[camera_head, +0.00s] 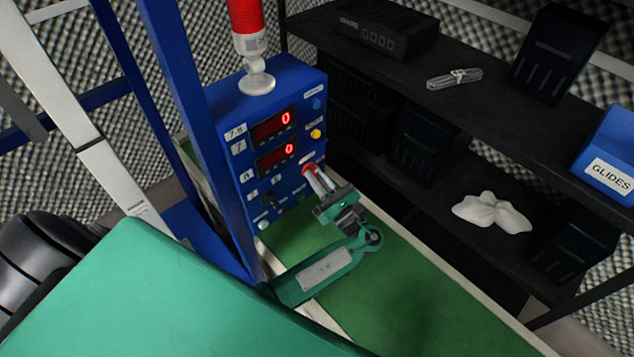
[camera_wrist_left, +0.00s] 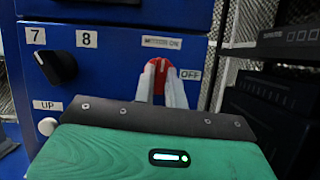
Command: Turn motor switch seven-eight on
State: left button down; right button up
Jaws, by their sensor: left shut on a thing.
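A blue control box (camera_head: 270,95) stands at the back, with two red displays reading 0. A red rotary switch (camera_wrist_left: 160,68) sits on its front panel, between a label (camera_wrist_left: 161,42) that appears to read MOTOR ON above it and an OFF label (camera_wrist_left: 190,75) at its right. The switch shows small in the head view (camera_head: 309,170). My left gripper (camera_wrist_left: 163,82) is shut on the red switch, its pale fingers on either side. The fingers hide part of the switch, and its exact angle is hard to tell. My right gripper is not in view.
A black knob (camera_wrist_left: 56,66) marked 7 and 8 is left of the red switch, with a white UP button (camera_wrist_left: 48,126) below. A red beacon (camera_head: 247,20) tops the box. Dark shelves (camera_head: 480,115) at right hold a blue GLIDES bin (camera_head: 606,145) and a white cloth-like item (camera_head: 491,212).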

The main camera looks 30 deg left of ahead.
pick_arm(q)
jog(key=shift+f+n+g, duration=0.1)
jog(key=shift+n+g, duration=0.3)
jog(key=shift+n, duration=0.3)
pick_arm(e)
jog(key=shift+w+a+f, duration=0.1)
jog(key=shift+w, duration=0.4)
pick_arm(q)
jog(key=c, duration=1.4)
grip_release()
jog(key=shift+c, duration=0.2)
jog(key=shift+w+b, duration=0.1)
jog(key=shift+b, duration=0.2)
